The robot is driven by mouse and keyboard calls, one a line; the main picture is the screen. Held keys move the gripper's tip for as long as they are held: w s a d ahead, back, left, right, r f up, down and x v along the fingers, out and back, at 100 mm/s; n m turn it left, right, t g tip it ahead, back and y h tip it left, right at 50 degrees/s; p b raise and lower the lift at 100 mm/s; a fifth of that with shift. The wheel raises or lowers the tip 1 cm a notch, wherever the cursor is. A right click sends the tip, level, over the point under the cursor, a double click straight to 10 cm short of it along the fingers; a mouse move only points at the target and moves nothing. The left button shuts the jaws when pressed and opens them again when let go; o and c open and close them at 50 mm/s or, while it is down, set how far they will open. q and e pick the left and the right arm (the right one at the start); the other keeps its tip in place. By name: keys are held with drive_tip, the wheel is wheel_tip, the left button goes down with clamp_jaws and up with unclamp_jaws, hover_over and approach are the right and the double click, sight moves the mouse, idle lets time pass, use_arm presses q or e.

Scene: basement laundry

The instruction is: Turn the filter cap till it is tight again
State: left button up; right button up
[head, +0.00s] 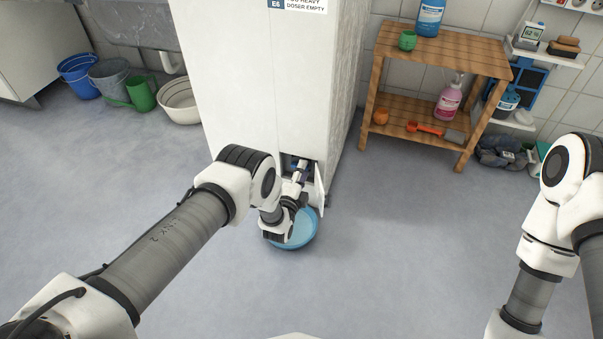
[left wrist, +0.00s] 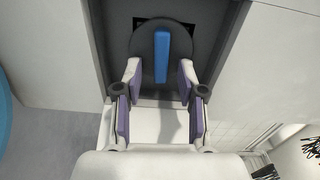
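The filter cap (left wrist: 143,45) is a dark round disc with an upright blue grip bar (left wrist: 161,55), set in a dark recess in the left wrist view. My left gripper (left wrist: 160,75) is open in front of it. Its two fingertips stand either side of the lower part of the blue bar, with a visible gap on each side. In the head view my left gripper (head: 301,173) reaches into the small hatch low on the white machine (head: 240,75); the cap is mostly hidden there. My right arm shows at the right edge, its gripper outside the frame.
A light blue basin (head: 306,236) sits on the floor under the hatch, partly behind my left wrist. The open hatch flap (head: 320,190) stands at the right of the opening. A wooden shelf (head: 440,50) with bottles stands right; buckets (head: 110,80) stand left. The front floor is clear.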

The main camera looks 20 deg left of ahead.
use_arm(q)
drive_tip(key=s, duration=1.2)
drive_tip(key=shift+a, duration=0.2)
